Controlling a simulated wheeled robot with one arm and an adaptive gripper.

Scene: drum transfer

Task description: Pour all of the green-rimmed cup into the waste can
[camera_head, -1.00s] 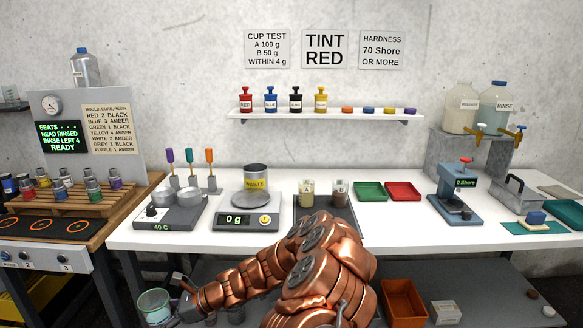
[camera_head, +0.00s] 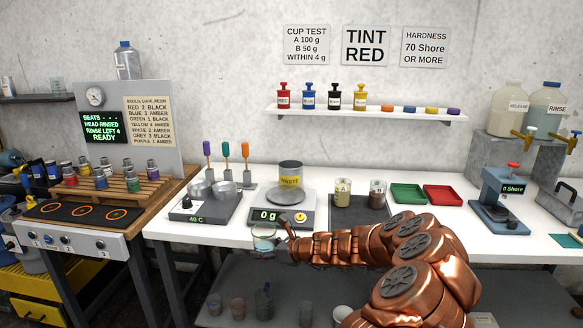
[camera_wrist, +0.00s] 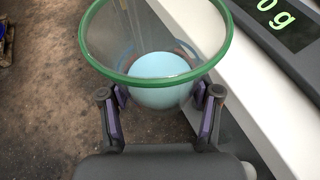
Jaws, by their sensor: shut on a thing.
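My gripper (camera_wrist: 163,112) is shut on the green-rimmed cup (camera_wrist: 160,78), a clear cup with pale blue contents at its bottom. In the head view the cup (camera_head: 264,244) looks upright at the front edge of the white table, with my gripper (camera_head: 282,240) at its right side. The wrist view shows it beside the table edge, over the floor. The waste can (camera_head: 290,172), grey with a yellow WASTE label, stands behind the scale (camera_head: 283,216), up and to the right of the cup. The scale display reads 0 g.
A hot plate with metal pans (camera_head: 205,202) stands left of the scale. Cups A (camera_head: 342,193) and B (camera_head: 377,193) stand on a dark mat at right. Green (camera_head: 407,195) and red (camera_head: 443,195) trays lie further right. Several cups sit on the lower shelf.

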